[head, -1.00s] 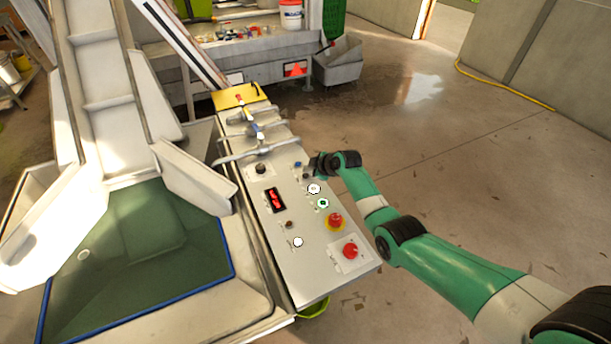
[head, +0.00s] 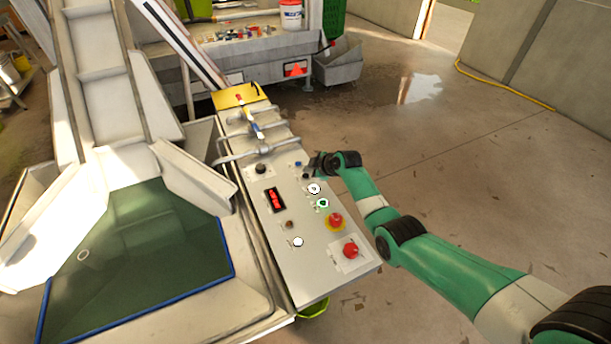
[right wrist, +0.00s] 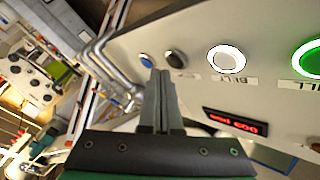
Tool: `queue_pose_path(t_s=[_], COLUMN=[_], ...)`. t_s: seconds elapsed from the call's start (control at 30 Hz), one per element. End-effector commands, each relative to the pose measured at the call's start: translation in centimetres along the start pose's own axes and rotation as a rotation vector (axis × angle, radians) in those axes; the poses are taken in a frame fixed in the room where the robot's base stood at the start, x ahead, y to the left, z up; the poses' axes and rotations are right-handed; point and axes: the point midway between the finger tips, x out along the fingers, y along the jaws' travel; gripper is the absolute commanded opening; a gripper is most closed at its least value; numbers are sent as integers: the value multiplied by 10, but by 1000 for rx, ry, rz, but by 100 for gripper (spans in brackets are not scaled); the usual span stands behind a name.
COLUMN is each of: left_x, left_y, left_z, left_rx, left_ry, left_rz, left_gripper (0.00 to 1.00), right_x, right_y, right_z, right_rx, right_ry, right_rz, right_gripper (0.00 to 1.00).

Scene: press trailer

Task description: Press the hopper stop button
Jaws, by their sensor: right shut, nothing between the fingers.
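The grey control panel (head: 279,228) slopes beside the green-floored hopper (head: 140,245). My right gripper (head: 313,162) is shut and empty at the panel's right edge. In the right wrist view its fingertips (right wrist: 160,73) are in front of a blue button (right wrist: 147,60) and a black button (right wrist: 176,59). I cannot tell whether they touch. A white-ringed button (right wrist: 227,59) and a green-lit button (right wrist: 309,59) sit further along the row. I cannot read which button is labelled hopper stop. My left gripper is not in view.
A red mushroom button (head: 335,220) on yellow and a red knob (head: 350,250) sit at the panel's near end. A red display (head: 275,200) is mid-panel. Grey pipes (head: 250,150) cross the far end. The concrete floor (head: 470,170) on the right is open.

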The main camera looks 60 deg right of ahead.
Motion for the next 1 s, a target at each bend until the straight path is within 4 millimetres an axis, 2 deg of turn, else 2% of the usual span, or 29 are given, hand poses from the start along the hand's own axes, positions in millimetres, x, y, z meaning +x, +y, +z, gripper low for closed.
queue_pose_path(t_s=[0.13, 1.0], left_x=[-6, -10], left_y=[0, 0], left_z=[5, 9], left_rx=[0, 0], left_ry=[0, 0], left_rz=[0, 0], left_gripper=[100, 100], right_x=[5, 9], right_y=[-4, -7], right_z=[4, 7], right_rx=[0, 0], right_ry=[0, 0], right_rz=[0, 0], right_gripper=[0, 0])
